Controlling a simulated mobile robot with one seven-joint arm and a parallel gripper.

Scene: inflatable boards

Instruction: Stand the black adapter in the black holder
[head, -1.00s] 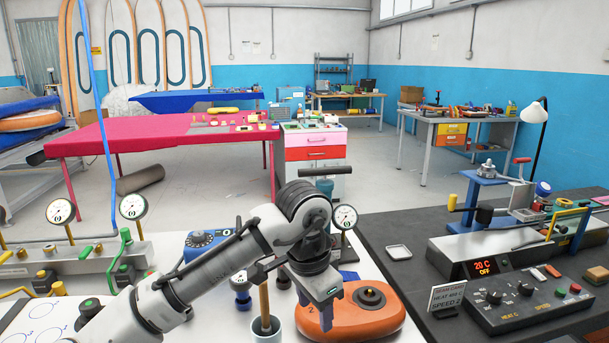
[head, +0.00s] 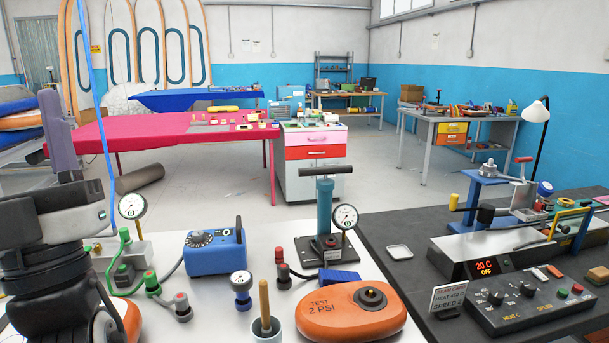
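I cannot pick out the black adapter or the black holder with certainty. A small dark fitting (head: 284,277) lies on the white table, left of the pump's base, and may be the adapter; a red-capped fitting (head: 279,254) is just behind it. No clearly black holder shows; part of the table at left is hidden by my arm.
A black bench (head: 410,280) adjoins at right.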

